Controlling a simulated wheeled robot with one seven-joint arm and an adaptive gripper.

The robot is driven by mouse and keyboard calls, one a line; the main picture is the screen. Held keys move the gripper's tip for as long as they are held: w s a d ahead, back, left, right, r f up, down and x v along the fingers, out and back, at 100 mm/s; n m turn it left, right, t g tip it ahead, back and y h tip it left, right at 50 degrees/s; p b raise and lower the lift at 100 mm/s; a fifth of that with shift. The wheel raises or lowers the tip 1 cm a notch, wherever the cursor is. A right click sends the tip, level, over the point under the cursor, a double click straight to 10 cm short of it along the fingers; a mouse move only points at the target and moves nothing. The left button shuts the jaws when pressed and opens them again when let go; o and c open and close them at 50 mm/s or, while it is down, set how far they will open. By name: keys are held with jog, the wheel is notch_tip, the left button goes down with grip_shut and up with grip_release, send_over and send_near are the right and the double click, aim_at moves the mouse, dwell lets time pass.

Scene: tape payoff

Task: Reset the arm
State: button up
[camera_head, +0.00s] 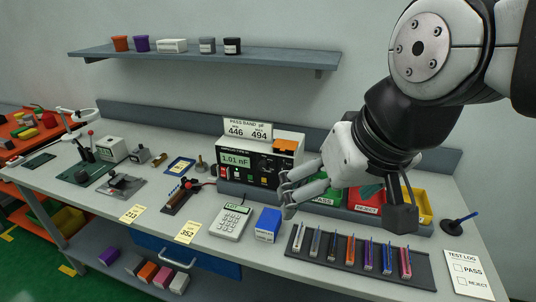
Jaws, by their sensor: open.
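My arm comes in from the upper right, and my gripper (286,195) hangs above the workbench with its fingers pointing left. The fingers are parted, with nothing seen between them. The gripper is in front of the meter (236,161), which reads 1.01 nF, and above the blue box (267,225). It partly hides the green, red and yellow bins (423,206) behind it.
A dark tray (325,261) with several colored tubes lies at the front right, near a test log sheet (467,272). A calculator (230,222) sits left of the blue box. A wall shelf (205,55) holds several small containers.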

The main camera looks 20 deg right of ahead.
jog(key=shift+s+d+n, duration=0.1)
jog(key=shift+s+n, duration=0.5)
jog(key=shift+s, duration=0.05)
jog(key=shift+c, duration=0.6)
